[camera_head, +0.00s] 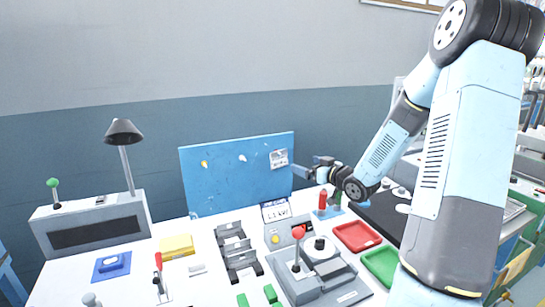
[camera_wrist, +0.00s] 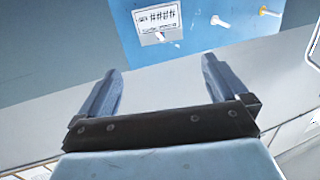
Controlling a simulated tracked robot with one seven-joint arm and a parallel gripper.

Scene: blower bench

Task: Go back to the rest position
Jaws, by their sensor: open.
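My gripper (camera_head: 305,172) is held up over the right back part of the bench, in front of the right edge of the blue board (camera_head: 225,175). In the wrist view my gripper (camera_wrist: 160,90) has its two fingers apart with nothing between them. My arm reaches in from the right side of the head view, bent at the elbow.
The white bench holds a red tray (camera_head: 357,236), a green tray (camera_head: 382,267), a grey machine with a red-knobbed lever (camera_head: 299,234), a dark grey rack (camera_head: 237,250), a yellow block (camera_head: 177,246) and a lamp (camera_head: 123,133). A red cylinder (camera_head: 323,200) stands below my gripper.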

